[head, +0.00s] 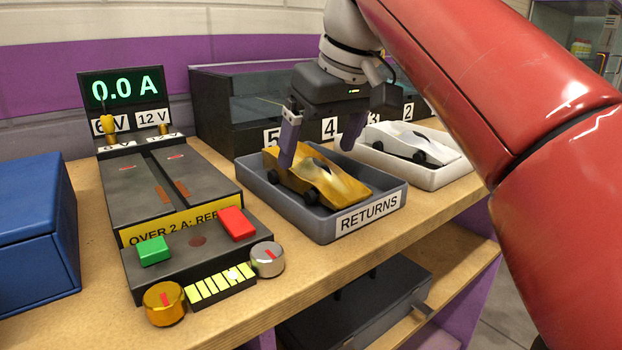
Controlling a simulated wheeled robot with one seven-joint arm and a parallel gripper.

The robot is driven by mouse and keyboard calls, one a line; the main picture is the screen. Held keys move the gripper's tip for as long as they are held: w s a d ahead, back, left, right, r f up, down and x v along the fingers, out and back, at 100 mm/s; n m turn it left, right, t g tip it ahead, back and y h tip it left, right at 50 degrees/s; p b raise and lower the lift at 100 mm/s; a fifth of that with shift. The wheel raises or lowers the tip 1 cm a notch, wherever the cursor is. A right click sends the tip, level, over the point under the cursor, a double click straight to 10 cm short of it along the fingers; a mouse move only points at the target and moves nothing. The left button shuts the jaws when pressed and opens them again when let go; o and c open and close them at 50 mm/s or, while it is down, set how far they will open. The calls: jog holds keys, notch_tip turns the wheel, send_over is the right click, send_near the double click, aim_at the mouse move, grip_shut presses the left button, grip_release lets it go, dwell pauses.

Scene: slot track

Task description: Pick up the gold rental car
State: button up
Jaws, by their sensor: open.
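The gold car (321,178) sits in the dark grey tray labelled RETURNS (302,221), its nose pointing to the lower right. My gripper (318,150) is above the tray with its fingers pointing down. The fingers are apart, one on the near left side of the car and the other toward its far right side. The near finger overlaps the car's rear part in the picture. I cannot tell whether either finger touches the car.
A white tray (456,176) with a white car (408,142) stands to the right. A track tester (185,215) with knobs and a display reading 0.0 A is on the left, beside a blue box (35,230). Numbered black bays (228,113) stand behind.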

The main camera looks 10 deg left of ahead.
aim_at(311, 157)
jog(key=x, duration=0.3)
jog(key=b+x, duration=0.1)
jog(key=shift+a+f, duration=0.1)
jog(key=shift+a, duration=0.2)
jog(key=shift+c, duration=0.2)
jog(key=c, duration=1.1)
jog(key=shift+c, duration=0.2)
